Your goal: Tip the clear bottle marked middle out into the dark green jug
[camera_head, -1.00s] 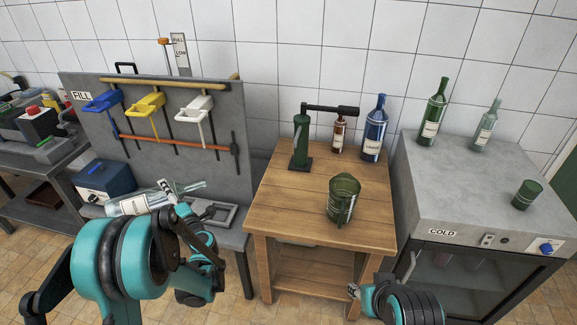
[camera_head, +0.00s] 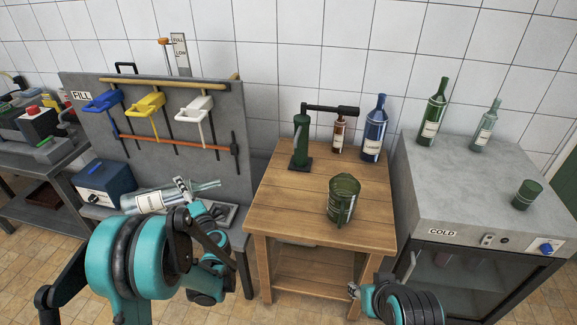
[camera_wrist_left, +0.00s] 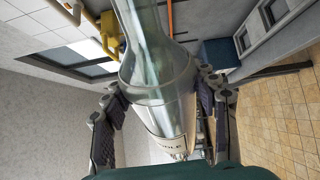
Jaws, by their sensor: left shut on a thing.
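My left gripper (camera_head: 187,193) is shut on the clear bottle (camera_head: 150,201), which lies nearly level in the air with its neck to the right. In the left wrist view the bottle (camera_wrist_left: 158,75) sits between the two fingers, and its label, partly hidden, shows letters ending in "DLE". The dark green jug (camera_head: 342,200) stands upright on the wooden table, well to the right of the bottle's mouth and apart from it. My right gripper (camera_head: 353,291) is low by the table's front right corner; its fingers are too small to read.
The wooden table (camera_head: 280,205) also holds a green lever device (camera_head: 301,143), a small brown bottle (camera_head: 339,134) and a blue bottle (camera_head: 375,130) at the back. The cold cabinet (camera_head: 460,190) at right bears green bottles and a cup (camera_head: 527,194). The fill rack (camera_head: 225,110) is behind my left arm.

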